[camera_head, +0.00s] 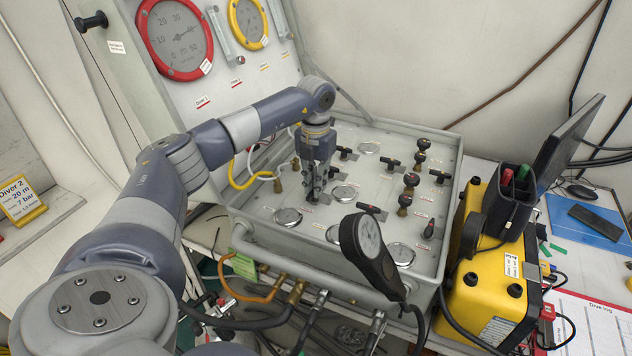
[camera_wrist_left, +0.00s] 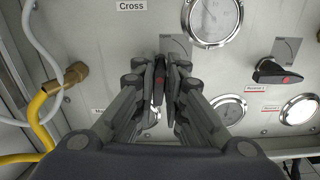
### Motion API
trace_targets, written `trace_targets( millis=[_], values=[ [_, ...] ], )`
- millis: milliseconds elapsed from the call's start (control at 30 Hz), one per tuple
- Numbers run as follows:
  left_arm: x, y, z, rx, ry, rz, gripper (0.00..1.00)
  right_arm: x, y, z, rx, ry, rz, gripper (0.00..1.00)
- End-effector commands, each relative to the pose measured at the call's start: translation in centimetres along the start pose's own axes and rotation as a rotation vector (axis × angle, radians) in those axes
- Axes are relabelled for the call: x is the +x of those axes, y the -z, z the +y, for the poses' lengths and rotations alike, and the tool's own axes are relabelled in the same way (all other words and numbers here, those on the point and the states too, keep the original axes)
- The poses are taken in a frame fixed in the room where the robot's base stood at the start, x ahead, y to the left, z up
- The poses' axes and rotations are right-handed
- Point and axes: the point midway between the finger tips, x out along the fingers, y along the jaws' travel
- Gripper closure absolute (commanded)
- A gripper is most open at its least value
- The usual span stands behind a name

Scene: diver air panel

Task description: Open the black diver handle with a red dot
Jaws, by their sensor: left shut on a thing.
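My left gripper (camera_head: 314,192) reaches down onto the grey panel (camera_head: 262,205) of the open case. In the left wrist view its fingers (camera_wrist_left: 166,85) are closed around a black handle with a red dot (camera_wrist_left: 159,74). The handle's long side runs up and down in that view, between the two fingers. The fingers hide most of its sides, and in the head view the gripper covers it. A second black handle with a red dot (camera_wrist_left: 277,74) lies crosswise to the right, apart from the gripper; it also shows in the head view (camera_head: 372,209). My right gripper is not in view.
Black knobs (camera_head: 411,180) stand right of the gripper. A yellow hose (camera_head: 240,180) and brass fittings are at the left. A yellow box (camera_head: 485,290) stands right of the case.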

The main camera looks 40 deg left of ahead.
Motion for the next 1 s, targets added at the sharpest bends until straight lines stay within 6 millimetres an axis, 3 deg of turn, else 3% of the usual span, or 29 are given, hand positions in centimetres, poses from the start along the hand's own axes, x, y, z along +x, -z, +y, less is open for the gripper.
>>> trace_targets(
  millis=[567, 600, 667, 1000],
  values=[
    [-0.24, -0.18, 0.08, -0.034, 0.001, -0.008, 1.00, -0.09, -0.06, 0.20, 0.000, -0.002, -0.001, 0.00],
    [-0.24, -0.18, 0.08, -0.034, 0.001, -0.008, 0.82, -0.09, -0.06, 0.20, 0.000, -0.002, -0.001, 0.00],
    [-0.21, -0.16, 0.08, -0.033, 0.001, -0.007, 0.69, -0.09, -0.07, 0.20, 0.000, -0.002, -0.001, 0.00],
    [-0.16, -0.07, 0.03, -0.032, 0.001, -0.003, 0.69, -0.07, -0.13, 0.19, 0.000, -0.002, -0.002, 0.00]
  ],
)
